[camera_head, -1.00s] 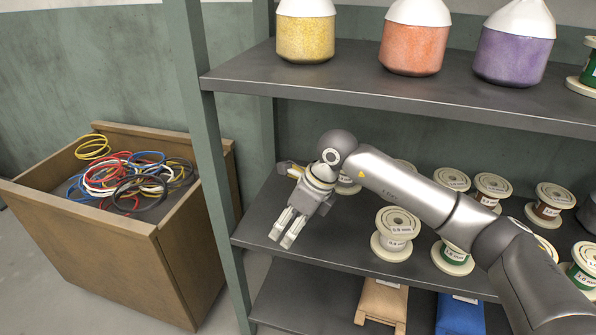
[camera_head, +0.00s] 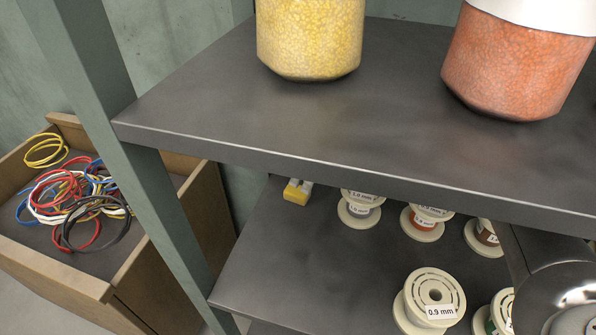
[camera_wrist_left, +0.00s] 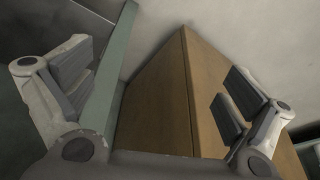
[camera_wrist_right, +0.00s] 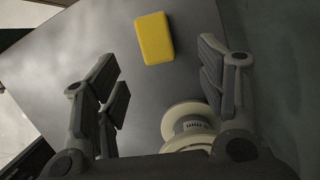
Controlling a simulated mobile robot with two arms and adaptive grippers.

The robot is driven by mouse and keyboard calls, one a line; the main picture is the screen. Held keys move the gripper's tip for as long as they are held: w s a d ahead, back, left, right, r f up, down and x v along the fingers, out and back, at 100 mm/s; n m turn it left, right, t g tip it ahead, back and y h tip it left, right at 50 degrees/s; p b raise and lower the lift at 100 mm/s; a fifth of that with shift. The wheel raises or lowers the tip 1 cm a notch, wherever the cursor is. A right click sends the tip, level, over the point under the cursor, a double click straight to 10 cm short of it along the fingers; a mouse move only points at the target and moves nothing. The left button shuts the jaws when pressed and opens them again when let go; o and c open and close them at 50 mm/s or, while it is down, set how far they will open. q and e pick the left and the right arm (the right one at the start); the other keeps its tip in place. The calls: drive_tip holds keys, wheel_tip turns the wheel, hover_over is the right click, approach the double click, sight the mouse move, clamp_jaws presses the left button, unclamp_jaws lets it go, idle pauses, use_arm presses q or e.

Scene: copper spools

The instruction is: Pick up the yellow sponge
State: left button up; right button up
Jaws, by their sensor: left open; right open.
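The yellow sponge (camera_head: 297,192) lies on the middle shelf (camera_head: 270,235) near its left end, partly under the upper shelf's edge. In the right wrist view the sponge (camera_wrist_right: 154,38) lies flat on the grey surface, ahead of my right gripper (camera_wrist_right: 163,65). That gripper is open, with nothing between its fingers, and apart from the sponge. In the head view only a dark part of my right arm shows at the lower right. My left gripper (camera_wrist_left: 158,78) is open and empty, facing the side of a wooden box (camera_wrist_left: 160,100).
Wire spools stand on the middle shelf right of the sponge; one (camera_head: 430,300) is near the front. A spool (camera_wrist_right: 188,125) also shows close to my right gripper. The upper shelf (camera_head: 300,130) holds jars of yellow and orange grains. A wooden bin (camera_head: 60,265) holds coloured cable loops.

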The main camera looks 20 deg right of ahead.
sight(298, 190)
drive_tip(key=shift+w, duration=0.2)
drive_tip(key=shift+w+f, duration=0.1)
drive_tip(key=shift+f, duration=0.3)
drive_tip(key=x, duration=0.2)
drive_tip(key=a+b+x, duration=0.1)
drive_tip(key=x, duration=0.2)
drive_tip(key=shift+a+f, duration=0.1)
drive_tip(key=shift+f, duration=0.45)
use_arm(q)
drive_tip(key=v, duration=0.4)
drive_tip(key=shift+w+r, duration=0.15)
drive_tip(key=shift+r, duration=0.25)
use_arm(e)
drive_tip(key=c, duration=1)
